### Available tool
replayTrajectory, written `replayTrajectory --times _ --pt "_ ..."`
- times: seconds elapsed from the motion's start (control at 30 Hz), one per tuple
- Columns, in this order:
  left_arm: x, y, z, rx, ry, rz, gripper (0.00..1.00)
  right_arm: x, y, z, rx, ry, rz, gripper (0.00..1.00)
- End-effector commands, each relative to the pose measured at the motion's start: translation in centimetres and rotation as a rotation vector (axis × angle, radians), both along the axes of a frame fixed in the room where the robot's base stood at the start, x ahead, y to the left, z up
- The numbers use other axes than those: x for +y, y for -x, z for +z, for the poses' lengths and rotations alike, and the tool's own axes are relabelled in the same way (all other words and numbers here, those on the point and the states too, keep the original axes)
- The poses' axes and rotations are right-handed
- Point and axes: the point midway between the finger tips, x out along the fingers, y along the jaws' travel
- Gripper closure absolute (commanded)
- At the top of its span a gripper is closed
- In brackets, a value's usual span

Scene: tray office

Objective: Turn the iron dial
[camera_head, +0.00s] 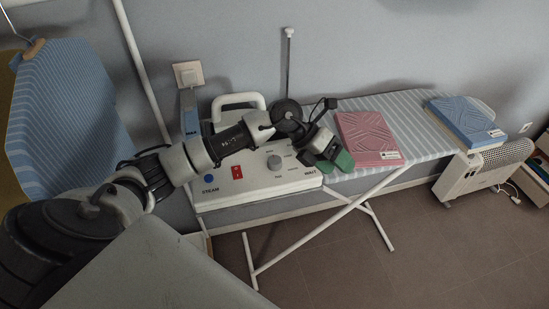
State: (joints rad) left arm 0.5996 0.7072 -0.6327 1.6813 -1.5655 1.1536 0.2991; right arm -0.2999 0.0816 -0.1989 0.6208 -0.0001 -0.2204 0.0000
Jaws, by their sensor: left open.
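A white iron station (258,185) with a carrying handle stands at the left end of the ironing board. Its sloped front panel carries a grey round dial (274,162), a red switch (237,172) and a blue button (209,178) above the word STEAM. My right gripper is not in view.
The striped ironing board (395,104) holds a pink folded cloth (369,138) close right of my gripper and a blue one (464,121) farther right. A white heater (484,171) stands on the floor at right. A wall socket (188,74) is behind the station.

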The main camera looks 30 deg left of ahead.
Motion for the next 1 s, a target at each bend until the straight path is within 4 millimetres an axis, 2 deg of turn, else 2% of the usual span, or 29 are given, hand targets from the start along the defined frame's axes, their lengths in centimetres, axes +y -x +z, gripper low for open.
replayTrajectory --times 0.03,0.2,0.3,0.4,0.57,1.0 --pt "2.8 -0.6 -0.1 0.011 -0.154 -0.017 0.32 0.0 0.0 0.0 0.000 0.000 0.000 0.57" --pt "11.6 -1.2 0.3 0.113 -0.579 -0.006 0.32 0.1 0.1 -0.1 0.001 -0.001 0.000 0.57" --pt "15.2 -1.1 1.2 0.171 -0.729 0.025 0.32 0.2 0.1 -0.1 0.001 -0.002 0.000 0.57" --pt "17.1 -1.0 1.8 0.205 -0.808 0.046 0.32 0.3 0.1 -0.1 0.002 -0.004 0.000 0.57" --pt "17.6 -0.8 1.0 0.223 -0.834 0.051 0.32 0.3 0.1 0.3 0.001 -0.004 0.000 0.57" --pt "17.0 -0.7 -6.7 0.222 -0.828 0.048 0.32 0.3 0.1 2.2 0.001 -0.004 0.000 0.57"
